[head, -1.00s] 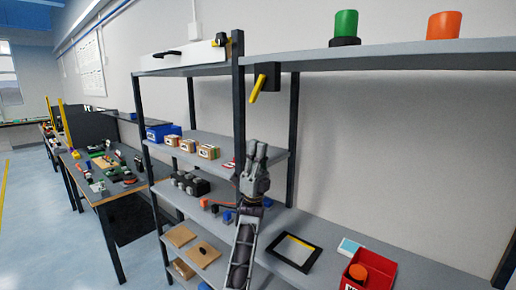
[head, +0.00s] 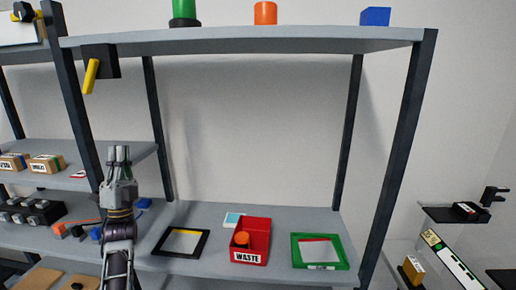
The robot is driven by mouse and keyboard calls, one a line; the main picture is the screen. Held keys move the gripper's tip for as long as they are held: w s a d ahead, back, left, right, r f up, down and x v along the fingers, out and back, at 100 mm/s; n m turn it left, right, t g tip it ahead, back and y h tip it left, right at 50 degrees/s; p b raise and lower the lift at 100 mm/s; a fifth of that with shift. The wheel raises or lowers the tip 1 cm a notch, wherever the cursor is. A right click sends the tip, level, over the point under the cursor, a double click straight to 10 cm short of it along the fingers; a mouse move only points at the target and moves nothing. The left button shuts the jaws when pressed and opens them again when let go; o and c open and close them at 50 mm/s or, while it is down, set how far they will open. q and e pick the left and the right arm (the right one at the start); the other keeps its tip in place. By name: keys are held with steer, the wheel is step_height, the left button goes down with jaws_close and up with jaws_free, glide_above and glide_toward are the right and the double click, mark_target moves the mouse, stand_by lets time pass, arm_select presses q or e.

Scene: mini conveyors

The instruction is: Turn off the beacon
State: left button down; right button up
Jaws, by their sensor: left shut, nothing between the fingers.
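A green cylinder on a black base (head: 184,12) stands on the top shelf, its top cut off by the picture edge. An orange cylinder (head: 265,13) stands to its right. I cannot tell which of them is the beacon, or whether either is lit. A black box with a yellow lever (head: 92,74) is fixed at the left post below the top shelf; the lever hangs down, slightly slanted. My left gripper (head: 119,153) is shut and empty, fingers pointing up, below and right of the lever and apart from it. My right gripper is not in view.
A blue block (head: 375,16) sits on the top shelf (head: 320,38). The lower shelf holds a black-framed tray (head: 181,243), a red WASTE bin (head: 250,257) with an orange piece inside, and a green-framed tray (head: 320,251). Dark posts bound the rack. The space between shelves is clear.

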arm_select(q)
steer(key=d+f+n+g+y, duration=0.25)
steer(key=f+n+g, duration=0.4)
steer(key=f, duration=0.85)
steer(key=d+f+n+g+y, duration=0.1)
steer(key=d+f+n+g, duration=0.25)
steer(key=f+g, duration=0.8)
steer(key=s+d+f+n+g+h, duration=0.1)
steer(key=s+d+f+g, duration=0.25)
steer(key=s+f, duration=0.45)
steer(key=s+d+f+n+g+h, duration=0.15)
steer(key=s+d+f+g, duration=0.35)
steer(key=s, duration=0.6)
steer(key=s+d+f+n+g, duration=0.1)
steer(key=s+f+n+g, duration=0.1)
steer(key=s+f, duration=0.65)
step_height(320, 180, down, 32)
steer(key=s+g, duration=0.1)
steer(key=s, duration=0.2)
steer(key=s+a+f, duration=0.2)
steer(key=s+f, duration=0.8)
steer(key=s, duration=0.1)
steer(key=s+a+f+m+g, duration=0.1)
steer(key=s+a+f, duration=0.2)
steer(key=s+f, duration=0.7)
steer(key=shift+s+a, duration=0.35)
